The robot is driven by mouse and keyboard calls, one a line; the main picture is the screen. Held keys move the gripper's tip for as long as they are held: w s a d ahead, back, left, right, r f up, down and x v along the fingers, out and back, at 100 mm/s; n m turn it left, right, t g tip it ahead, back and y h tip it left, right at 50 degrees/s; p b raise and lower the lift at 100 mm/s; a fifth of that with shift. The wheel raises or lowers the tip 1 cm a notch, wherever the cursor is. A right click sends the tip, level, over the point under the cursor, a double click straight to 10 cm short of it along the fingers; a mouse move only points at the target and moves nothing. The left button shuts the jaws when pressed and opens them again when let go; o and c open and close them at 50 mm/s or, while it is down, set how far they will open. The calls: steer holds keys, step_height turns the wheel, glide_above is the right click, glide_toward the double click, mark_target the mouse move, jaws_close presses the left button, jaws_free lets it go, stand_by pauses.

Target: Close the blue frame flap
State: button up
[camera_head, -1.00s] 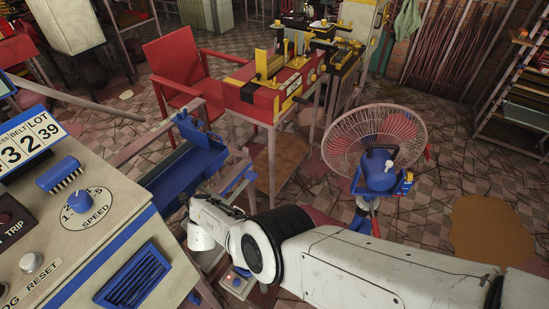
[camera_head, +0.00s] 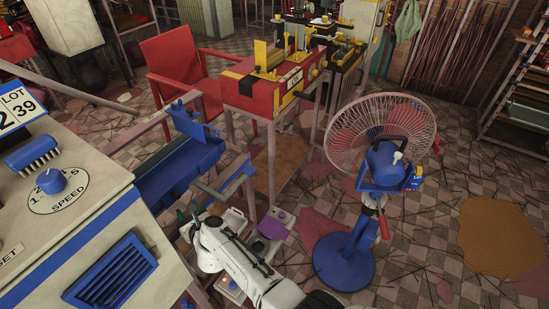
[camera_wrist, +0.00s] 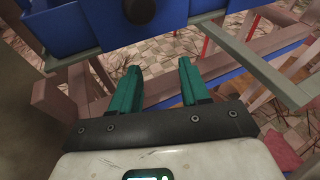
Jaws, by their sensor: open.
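A blue trough-like frame (camera_head: 172,178) on a wooden stand stands left of centre in the head view, with an upright blue piece (camera_head: 192,126) at its far end. I cannot tell for sure which blue part is the flap. In the wrist view, blue panels (camera_wrist: 215,8) of the frame run along the top, with a dark round knob (camera_wrist: 139,10) on them. My gripper (camera_wrist: 160,80) is open, its two teal fingers apart and nothing visible between them. The fingertips point towards the blue panels, a little short of them. In the head view my arm hides most of the gripper.
A cream console (camera_head: 70,245) with a blue vent grille stands close on the left. A fan (camera_head: 382,135) on a blue base stands to the right. A red machine (camera_head: 250,92) on a table and a red chair (camera_head: 180,62) are behind. A wooden rail (camera_wrist: 60,105) crosses the wrist view.

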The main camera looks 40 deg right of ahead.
steer(key=shift+w+a+f+m+t+b, duration=0.25)
steer(key=shift+f+t+b, duration=0.4)
steer(key=shift+b, duration=2.7)
steer(key=shift+d+f+m+t+b, duration=0.25)
steer(key=shift+t+b, duration=0.7)
steer(key=shift+b, duration=2.35)
steer(key=s+r+p, duration=0.1)
steer(key=s+p, duration=0.2)
steer(key=s, duration=0.8)
steer(key=w+d+r+n+g+y+p, duration=0.1)
steer(key=w+d+r+n+y+p, duration=0.15)
steer(key=r+n+y+p, duration=0.55)
steer(key=w+d+r+n+g+y+p, duration=0.1)
steer(key=w+r+n+y+p, duration=0.2)
steer(key=r, duration=0.8)
steer(key=s+d+r+n+g+h+p, duration=0.1)
steer(key=s+d+g+p, duration=0.3)
steer(key=d, duration=0.6)
steer(key=s+d+r+n+g+h+p, duration=0.2)
steer(key=s+d+r+g+h+p, duration=0.1)
steer(key=s+d+g+p, duration=0.2)
steer(key=d+p, duration=0.2)
steer(key=d, duration=0.2)
steer(key=shift+d+r, duration=0.35)
steer(key=shift+d, duration=0.05)
